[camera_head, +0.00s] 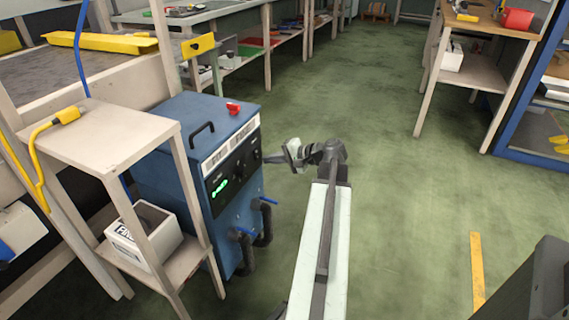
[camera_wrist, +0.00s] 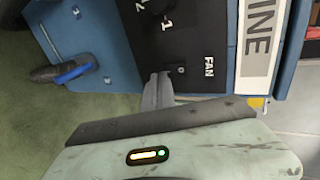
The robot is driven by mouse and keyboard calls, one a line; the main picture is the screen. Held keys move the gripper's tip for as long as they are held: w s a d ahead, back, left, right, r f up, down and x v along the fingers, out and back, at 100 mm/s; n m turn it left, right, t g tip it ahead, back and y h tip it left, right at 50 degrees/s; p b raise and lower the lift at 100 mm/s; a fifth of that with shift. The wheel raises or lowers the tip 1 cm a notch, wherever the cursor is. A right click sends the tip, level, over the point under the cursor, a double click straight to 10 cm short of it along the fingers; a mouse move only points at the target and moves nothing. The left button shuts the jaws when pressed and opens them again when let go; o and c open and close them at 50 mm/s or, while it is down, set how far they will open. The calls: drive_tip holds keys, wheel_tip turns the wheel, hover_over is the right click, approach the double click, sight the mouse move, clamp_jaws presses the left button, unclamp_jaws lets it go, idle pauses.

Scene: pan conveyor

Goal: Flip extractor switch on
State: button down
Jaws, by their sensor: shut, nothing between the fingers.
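The blue extractor unit (camera_head: 190,150) stands at centre left in the head view. Its black front panel (camera_head: 236,172) carries a lit green display and dark knobs. In the wrist view the black panel (camera_wrist: 200,30) appears turned sideways, with a dial marked 1 and 2 at the top. A small dark switch (camera_wrist: 180,69) sits beside the word FAN. My gripper (camera_wrist: 158,78) is shut and empty, its fingertips very close to this switch; I cannot tell whether they touch it. In the head view my gripper (camera_head: 275,157) points left at the panel. The switch's position is unclear.
A beige stand (camera_head: 110,130) with a yellow plug and a white box (camera_head: 145,235) is left of the unit. Blue-handled valves (camera_head: 265,202) and black hoses project from its lower front. A red object (camera_head: 233,108) lies on top. Green floor to the right is open.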

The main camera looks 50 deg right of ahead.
sight(256, 154)
drive_tip(key=shift+w+a+f, duration=0.1)
drive_tip(key=shift+w+a, duration=0.15)
drive_tip(key=shift+w, duration=0.65)
drive_tip(key=shift+w+f, duration=0.1)
drive_tip(key=shift+w, duration=0.1)
drive_tip(key=shift+r+p, duration=0.75)
drive_tip(key=shift+r, duration=0.15)
